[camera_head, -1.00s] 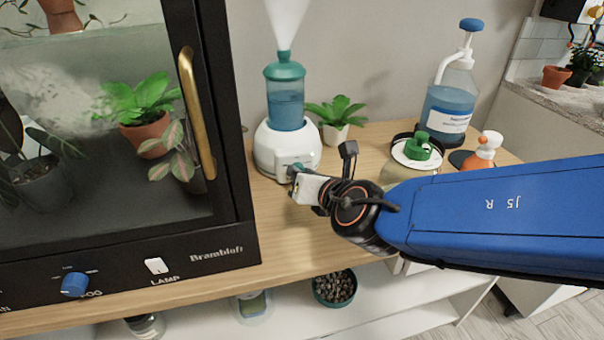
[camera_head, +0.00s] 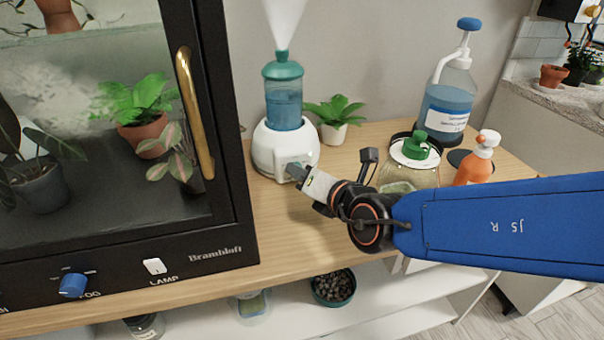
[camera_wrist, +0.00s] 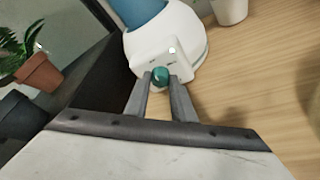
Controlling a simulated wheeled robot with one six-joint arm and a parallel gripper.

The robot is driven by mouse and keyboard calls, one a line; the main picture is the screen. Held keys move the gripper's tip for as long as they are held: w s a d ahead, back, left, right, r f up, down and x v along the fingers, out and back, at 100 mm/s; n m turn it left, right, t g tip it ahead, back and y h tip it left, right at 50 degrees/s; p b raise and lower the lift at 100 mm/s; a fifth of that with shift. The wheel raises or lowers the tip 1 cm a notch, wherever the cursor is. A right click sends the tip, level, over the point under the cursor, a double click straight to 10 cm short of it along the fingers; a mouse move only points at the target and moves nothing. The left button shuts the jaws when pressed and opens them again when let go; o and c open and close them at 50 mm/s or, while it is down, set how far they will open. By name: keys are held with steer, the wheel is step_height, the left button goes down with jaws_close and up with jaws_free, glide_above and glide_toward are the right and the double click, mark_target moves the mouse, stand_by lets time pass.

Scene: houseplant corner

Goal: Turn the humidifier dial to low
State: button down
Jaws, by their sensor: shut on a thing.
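The humidifier (camera_head: 268,150) has a white base and a teal-capped blue water tank (camera_head: 284,98), with mist rising from its top. It stands on the wooden counter beside the glass cabinet. Its teal dial (camera_wrist: 160,74) is on a white front panel and shows between my fingertips in the wrist view. My gripper (camera_head: 296,172) is at the front of the base, with its fingers (camera_wrist: 159,84) shut on the dial. In the head view the fingers hide the dial. The panel marks are too small to read, so the dial's setting cannot be told.
The black cabinet (camera_head: 225,215) with a brass handle (camera_head: 195,115) stands close on the left. A small potted plant (camera_head: 334,118), a glass jar with a green top (camera_head: 414,148), an orange bottle (camera_head: 474,170) and a large pump bottle (camera_head: 447,105) stand to the right.

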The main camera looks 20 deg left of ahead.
stand_by(0.3)
steer(key=c, duration=1.5)
jaws_free()
steer(key=v, duration=1.1)
steer(key=shift+s+d+r, duration=0.2)
steer(key=shift+d, duration=0.05)
steer(key=shift+s+d, duration=0.1)
steer(key=shift+s, duration=0.1)
